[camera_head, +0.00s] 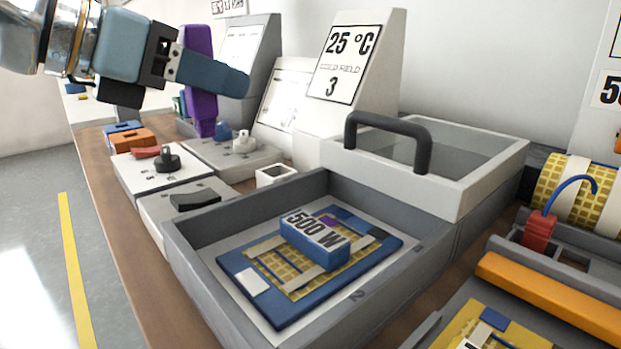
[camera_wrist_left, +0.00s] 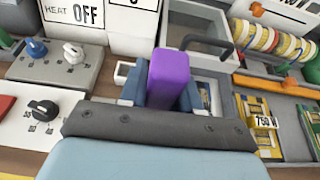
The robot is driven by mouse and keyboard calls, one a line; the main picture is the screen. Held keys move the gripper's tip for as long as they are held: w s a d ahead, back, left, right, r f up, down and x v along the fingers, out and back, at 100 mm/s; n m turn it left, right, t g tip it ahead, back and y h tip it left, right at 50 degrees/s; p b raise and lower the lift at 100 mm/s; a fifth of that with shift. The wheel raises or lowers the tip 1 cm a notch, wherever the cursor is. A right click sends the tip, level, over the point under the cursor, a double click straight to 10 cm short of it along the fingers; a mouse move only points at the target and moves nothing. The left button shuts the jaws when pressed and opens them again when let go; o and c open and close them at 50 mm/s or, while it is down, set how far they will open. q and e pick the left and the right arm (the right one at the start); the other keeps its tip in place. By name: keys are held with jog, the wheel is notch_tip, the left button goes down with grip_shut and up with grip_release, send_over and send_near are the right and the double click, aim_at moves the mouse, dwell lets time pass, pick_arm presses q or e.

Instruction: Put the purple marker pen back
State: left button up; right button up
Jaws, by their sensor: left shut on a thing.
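The purple marker pen (camera_head: 199,110) is upright in my left gripper (camera_head: 214,74), above the back of the bench. In the left wrist view, the purple marker pen (camera_wrist_left: 169,80) stands between the two blue fingers, which are shut on it. A near finger hides its middle in the head view. Its lower end appears close to the dials behind, but I cannot tell whether it touches anything. A small white open square holder (camera_head: 276,174) stands behind the grey tray, apart from the pen. My right gripper is not in view.
The grey tray (camera_head: 190,258) holds a blue-framed mesh panel with a blue 500 W block (camera_head: 314,244) and a purple mark on it. Dial boxes (camera_head: 158,170) line the left.

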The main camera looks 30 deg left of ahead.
pick_arm(q)
jog(key=w+a+f+b, duration=0.1)
jog(key=w+f+b, duration=0.1)
jog(key=w+f, duration=0.2)
jog(key=w+f+b, duration=0.2)
jog(key=w+f, duration=0.2)
jog(key=w, duration=0.1)
jog(key=w+a+f+b, duration=0.1)
jog(key=w+f+b, duration=0.1)
jog(key=w+f, duration=0.2)
jog(key=shift+w+a+f, duration=0.1)
jog(key=shift+w+a, duration=0.1)
jog(key=shift+w, duration=0.2)
jog(key=shift+w+a+f, duration=0.1)
jog(key=shift+w+a, duration=0.05)
jog(key=shift+w, duration=0.25)
jog(key=shift+f+b, duration=0.35)
jog(key=shift+f, duration=0.05)
jog(key=shift+r, duration=0.1)
jog(key=o, duration=0.9)
